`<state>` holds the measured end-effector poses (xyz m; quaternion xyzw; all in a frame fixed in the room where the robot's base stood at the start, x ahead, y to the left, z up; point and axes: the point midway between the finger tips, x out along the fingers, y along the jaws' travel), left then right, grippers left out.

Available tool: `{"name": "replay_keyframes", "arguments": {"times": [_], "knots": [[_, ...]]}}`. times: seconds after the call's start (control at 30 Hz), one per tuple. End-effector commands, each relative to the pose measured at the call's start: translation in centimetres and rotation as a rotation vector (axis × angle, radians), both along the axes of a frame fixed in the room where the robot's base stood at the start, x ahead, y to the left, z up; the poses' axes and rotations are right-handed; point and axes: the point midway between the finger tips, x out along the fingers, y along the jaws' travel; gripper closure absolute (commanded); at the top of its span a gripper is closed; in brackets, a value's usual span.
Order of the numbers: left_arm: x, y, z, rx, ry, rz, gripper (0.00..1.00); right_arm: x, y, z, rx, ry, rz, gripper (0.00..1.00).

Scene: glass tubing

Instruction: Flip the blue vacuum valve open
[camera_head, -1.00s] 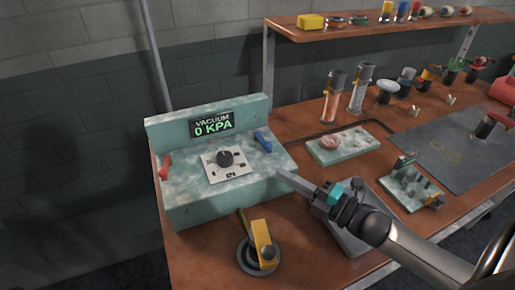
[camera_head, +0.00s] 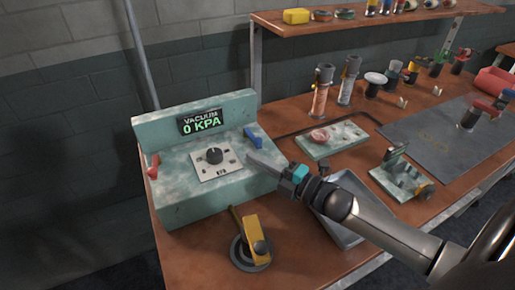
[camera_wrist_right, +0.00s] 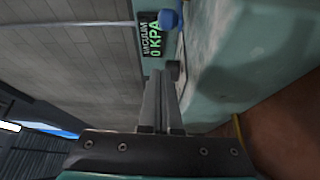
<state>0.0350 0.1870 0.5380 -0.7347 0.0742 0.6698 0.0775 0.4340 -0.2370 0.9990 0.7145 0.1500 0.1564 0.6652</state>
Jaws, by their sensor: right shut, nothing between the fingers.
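The blue vacuum valve (camera_head: 252,138) is a small blue lever on the right part of the pale green vacuum box (camera_head: 180,205). The box's display (camera_head: 201,122) reads "VACUUM 0 KPA". My right gripper (camera_head: 252,158) is shut and empty, its fingertips just in front of and below the blue lever, over the box's right side. I cannot tell whether it touches the box. In the right wrist view the shut fingers (camera_wrist_right: 162,100) point toward the display, with the blue lever's end (camera_wrist_right: 170,20) beyond them. My left gripper is not in view.
A black knob (camera_head: 214,156) sits on a white plate, and a red lever (camera_head: 153,166) is at the box's left. A yellow-handled round device (camera_head: 250,252) stands in front. A grey tray (camera_head: 345,238) lies under my right arm. Glass tubes (camera_head: 321,90) stand behind.

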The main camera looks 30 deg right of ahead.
Motion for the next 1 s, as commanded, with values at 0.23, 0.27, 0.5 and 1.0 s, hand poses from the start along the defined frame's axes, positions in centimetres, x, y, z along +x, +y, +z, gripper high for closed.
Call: {"name": "replay_keyframes", "arguments": {"times": [0.23,0.27,0.5,1.0], "knots": [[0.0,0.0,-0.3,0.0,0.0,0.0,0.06,3.1,1.4,0.1,0.002,-0.001,-0.001,1.0],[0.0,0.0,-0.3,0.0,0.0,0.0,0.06,3.5,1.6,0.2,0.001,-0.002,-0.001,1.0],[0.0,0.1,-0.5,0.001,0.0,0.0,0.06,3.9,-1.4,-0.2,-0.001,0.003,-0.002,1.0],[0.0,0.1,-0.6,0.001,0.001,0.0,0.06,4.0,-2.3,-0.2,0.0,0.001,0.0,1.0]]}}
